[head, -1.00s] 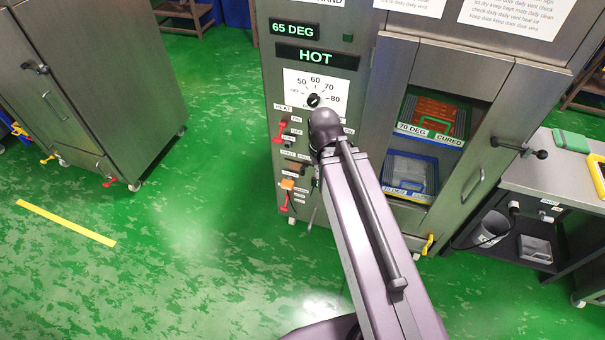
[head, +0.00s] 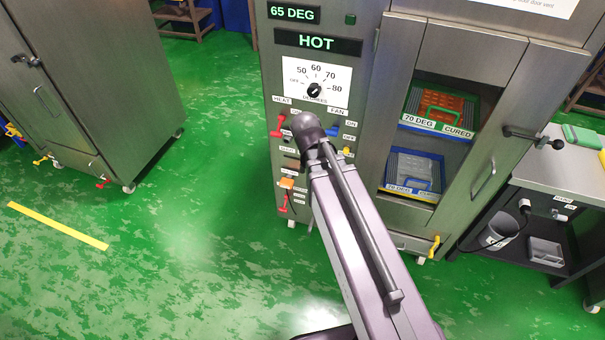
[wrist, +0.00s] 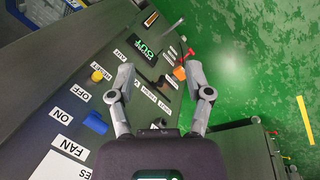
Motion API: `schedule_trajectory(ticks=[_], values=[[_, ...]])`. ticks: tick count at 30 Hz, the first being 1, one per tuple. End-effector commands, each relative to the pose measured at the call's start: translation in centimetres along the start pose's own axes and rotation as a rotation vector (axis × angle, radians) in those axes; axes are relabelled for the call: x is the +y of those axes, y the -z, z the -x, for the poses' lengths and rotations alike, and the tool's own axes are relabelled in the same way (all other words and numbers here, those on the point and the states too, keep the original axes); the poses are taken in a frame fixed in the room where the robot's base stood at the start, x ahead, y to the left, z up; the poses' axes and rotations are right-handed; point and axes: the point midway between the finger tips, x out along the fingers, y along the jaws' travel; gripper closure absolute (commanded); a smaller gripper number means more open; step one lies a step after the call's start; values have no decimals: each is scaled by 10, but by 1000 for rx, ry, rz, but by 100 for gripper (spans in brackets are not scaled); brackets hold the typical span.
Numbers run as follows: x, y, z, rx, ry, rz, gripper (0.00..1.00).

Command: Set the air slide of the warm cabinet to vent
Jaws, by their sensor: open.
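The warm cabinet (head: 392,60) stands ahead, with a "65 DEG" and a "HOT" display. The likely same dark handle (wrist: 160,86) shows between my fingers in the wrist view, beside small labels. My gripper (wrist: 165,84) is open and empty, facing the panel. In the head view my arm hides the gripper and part of the panel.
Around the slide are an orange block (wrist: 179,73), a red lever (wrist: 189,56), a yellow button (wrist: 97,76) and a blue fan switch (wrist: 96,123). A degrees dial (head: 314,90) sits above. A bench (head: 560,165) stands right; green floor (head: 190,240) is clear at left.

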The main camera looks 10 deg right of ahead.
Motion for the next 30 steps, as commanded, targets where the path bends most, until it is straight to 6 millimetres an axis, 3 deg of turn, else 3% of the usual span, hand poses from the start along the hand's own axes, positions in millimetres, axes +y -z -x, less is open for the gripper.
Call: schedule_trajectory(ticks=[1, 9, 30], values=[[-3, 7, -17, -4, -26, 34, 35], [-3, 29, -54, -41, -172, 223, 35], [-17, 94, -130, -214, -538, 688, 35]])
